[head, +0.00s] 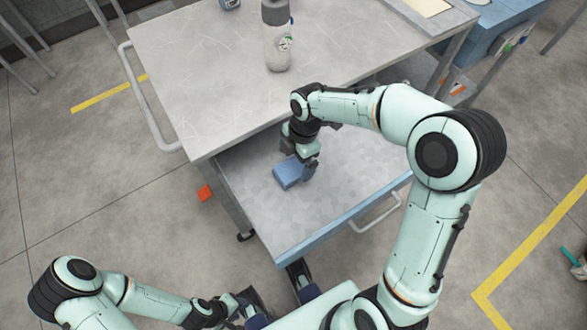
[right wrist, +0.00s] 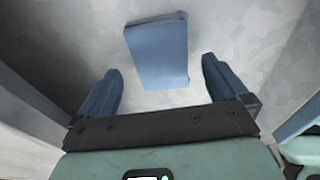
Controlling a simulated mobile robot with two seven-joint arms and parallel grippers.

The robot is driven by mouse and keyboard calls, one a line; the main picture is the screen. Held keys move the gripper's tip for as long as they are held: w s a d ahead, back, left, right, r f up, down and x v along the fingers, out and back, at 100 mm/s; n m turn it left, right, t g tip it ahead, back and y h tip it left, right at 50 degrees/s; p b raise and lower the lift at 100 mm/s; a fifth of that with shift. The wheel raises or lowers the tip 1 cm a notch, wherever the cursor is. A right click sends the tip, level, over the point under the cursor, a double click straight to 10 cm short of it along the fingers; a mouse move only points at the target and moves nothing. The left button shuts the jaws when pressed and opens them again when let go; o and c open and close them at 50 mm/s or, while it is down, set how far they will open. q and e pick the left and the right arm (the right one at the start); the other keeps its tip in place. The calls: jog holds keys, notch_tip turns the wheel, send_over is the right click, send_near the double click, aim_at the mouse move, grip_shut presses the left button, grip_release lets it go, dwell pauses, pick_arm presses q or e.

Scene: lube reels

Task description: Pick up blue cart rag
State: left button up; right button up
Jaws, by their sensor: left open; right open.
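The blue rag (head: 288,172) is a folded rectangular block lying in the pulled-out drawer of the cart. In the right wrist view the rag (right wrist: 157,50) lies ahead of the fingers, mostly beyond their tips and roughly centred between them. My right gripper (head: 299,162) reaches down into the drawer beside the rag. It is open and empty, and its two blue fingers (right wrist: 163,88) stand wide apart. My left gripper (head: 252,308) is open low in the head view, well away from the rag and partly cut off by the bottom edge.
The drawer (head: 285,225) has a blue front edge and otherwise looks empty. Above it is the grey cart top (head: 190,60) with a grey-white bottle (head: 277,45). A small orange object (head: 205,193) lies on the floor left of the drawer. A blue cabinet (head: 500,22) stands at the upper right.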

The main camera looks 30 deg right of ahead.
aim_at(294, 167)
jog(key=f, duration=0.3)
jog(key=shift+a+f, duration=0.1)
jog(key=shift+a, duration=0.2)
jog(key=c, duration=1.1)
jog(key=shift+c, duration=0.2)
